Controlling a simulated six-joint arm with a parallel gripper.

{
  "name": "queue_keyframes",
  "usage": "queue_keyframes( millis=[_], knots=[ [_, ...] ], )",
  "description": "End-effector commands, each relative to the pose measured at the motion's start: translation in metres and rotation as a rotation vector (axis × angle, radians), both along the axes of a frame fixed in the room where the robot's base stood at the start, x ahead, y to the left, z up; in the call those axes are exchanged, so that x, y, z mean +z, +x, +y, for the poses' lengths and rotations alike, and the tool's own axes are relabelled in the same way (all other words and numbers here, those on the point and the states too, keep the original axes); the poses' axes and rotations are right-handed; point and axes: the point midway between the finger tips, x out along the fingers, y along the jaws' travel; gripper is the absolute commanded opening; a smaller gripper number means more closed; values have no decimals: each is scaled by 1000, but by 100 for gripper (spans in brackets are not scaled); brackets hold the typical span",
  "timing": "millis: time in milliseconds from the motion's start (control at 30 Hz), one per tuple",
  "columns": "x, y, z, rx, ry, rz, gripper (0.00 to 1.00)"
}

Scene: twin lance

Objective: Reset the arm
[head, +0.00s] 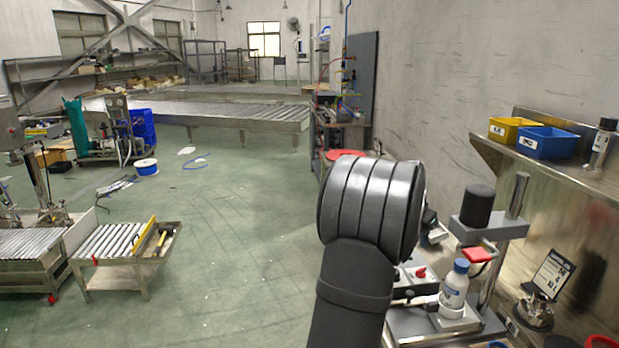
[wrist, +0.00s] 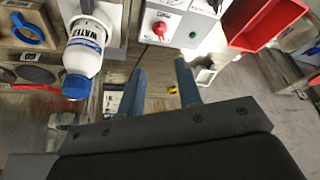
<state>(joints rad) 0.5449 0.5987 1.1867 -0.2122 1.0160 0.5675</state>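My gripper (wrist: 160,70) shows in the wrist view as two narrow blue-grey fingers spread apart, with nothing between them. In the head view my dark, ringed arm fills the middle right and mostly hides the gripper. A white bottle with a blue cap (head: 455,287) stands upright in a holder on the workbench, right of my arm. The bottle, labelled WATER, also shows at the upper left of the wrist view (wrist: 85,48), apart from the fingers.
A box with a red knob (head: 420,273) sits beside the bottle. A press-like stand with a black cylinder (head: 477,206) rises behind it. A red bin (wrist: 262,22) is at the wrist view's upper right. A shelf holds yellow (head: 510,132) and blue (head: 548,143) bins. Open floor lies left.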

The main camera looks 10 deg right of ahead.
Motion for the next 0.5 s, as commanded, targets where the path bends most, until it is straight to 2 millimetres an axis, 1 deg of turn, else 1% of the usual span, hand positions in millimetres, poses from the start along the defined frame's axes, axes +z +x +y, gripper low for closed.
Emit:
queue_keyframes(
  millis=[33,100,500],
  knots=[
    [-11,2,-4,-1,2,3,32],
    [-25,5,-8,-1,2,4,32],
    [-98,20,-35,-2,1,2,32]
  ],
)
